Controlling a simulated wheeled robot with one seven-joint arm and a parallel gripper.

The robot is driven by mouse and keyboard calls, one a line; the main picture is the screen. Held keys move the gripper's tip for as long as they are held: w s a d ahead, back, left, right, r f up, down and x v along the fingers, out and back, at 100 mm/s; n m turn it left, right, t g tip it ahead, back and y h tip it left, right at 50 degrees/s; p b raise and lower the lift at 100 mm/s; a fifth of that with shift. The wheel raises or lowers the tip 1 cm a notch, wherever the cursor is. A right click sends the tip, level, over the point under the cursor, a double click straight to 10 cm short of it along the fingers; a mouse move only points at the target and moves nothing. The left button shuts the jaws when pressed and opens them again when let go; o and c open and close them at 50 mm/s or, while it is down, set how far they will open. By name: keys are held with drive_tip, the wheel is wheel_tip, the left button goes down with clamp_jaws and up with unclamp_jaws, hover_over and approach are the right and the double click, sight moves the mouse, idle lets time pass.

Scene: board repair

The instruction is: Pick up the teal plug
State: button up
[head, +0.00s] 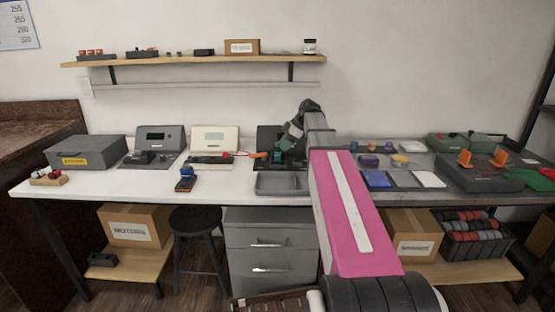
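A small teal piece, which looks like the teal plug (287,144), shows at the end of my arm, at the back middle of the white bench. It is in front of a dark device (267,134). My gripper (284,149) points down and left there, right at the teal piece. The fingers are dark and tiny in this view. I cannot tell whether they are around the plug, touching it or only in front of it. My pink arm link covers part of the bench right of it.
A grey tray (270,184) lies just in front of the gripper. A cream device (210,141) with a red part and an orange-tipped lead stands to the left. A blue-and-black tool (186,180) lies nearer. The bench front between them is clear. A shelf (200,60) hangs above.

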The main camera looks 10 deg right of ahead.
sight(278, 155)
drive_tip(key=shift+x, duration=2.75)
drive_tip(key=shift+d, duration=0.1)
clamp_jaws()
